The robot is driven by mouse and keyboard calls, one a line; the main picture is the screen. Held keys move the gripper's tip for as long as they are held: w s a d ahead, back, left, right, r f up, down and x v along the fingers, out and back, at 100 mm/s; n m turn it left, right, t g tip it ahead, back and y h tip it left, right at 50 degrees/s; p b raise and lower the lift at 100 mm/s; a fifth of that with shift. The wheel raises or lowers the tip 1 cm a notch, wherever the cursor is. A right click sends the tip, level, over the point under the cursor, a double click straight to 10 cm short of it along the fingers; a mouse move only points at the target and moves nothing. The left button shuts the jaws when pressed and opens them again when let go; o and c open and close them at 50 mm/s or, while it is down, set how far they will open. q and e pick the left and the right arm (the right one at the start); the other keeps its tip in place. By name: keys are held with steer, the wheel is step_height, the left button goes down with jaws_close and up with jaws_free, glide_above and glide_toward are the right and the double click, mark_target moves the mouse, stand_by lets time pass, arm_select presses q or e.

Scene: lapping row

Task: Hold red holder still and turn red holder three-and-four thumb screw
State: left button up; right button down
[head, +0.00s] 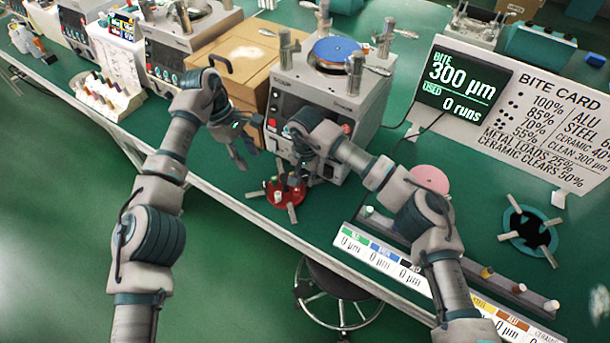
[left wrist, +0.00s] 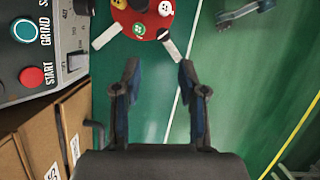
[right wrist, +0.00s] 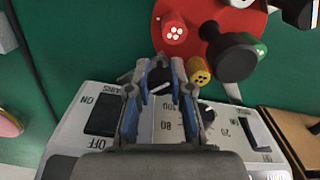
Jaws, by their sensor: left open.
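The red holder (head: 287,194) lies on the green bench in front of the lapping machine, with short arms sticking out. In the right wrist view the holder (right wrist: 208,14) carries a red dotted knob (right wrist: 174,32), a yellow dotted knob (right wrist: 199,69) and a large black knob (right wrist: 237,58). My left gripper (left wrist: 158,72) is open and empty, beside the holder. My right gripper (right wrist: 160,68) has its fingertips apart, close by the knobs; I see no knob between them.
The lapping machine (head: 320,104) with its control panel stands right behind the holder. A pink disc (head: 430,179), a weight rack (head: 385,218) and a teal holder (head: 529,231) are to the right. The bench's front edge is close.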

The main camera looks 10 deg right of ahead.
mark_target(264, 184)
arm_select(q)
steer(key=shift+o, duration=0.5)
steer(key=s+d+r+m+t+y, duration=0.1)
steer(key=d+m+y, duration=0.1)
steer(key=m, duration=1.5)
steer(key=s+d+r+m+t+y, duration=0.1)
steer(key=s+m, duration=0.1)
steer(key=m, duration=1.6)
steer(key=f, duration=1.1)
steer(key=shift+w+d, duration=0.1)
steer(key=shift+w, duration=0.15)
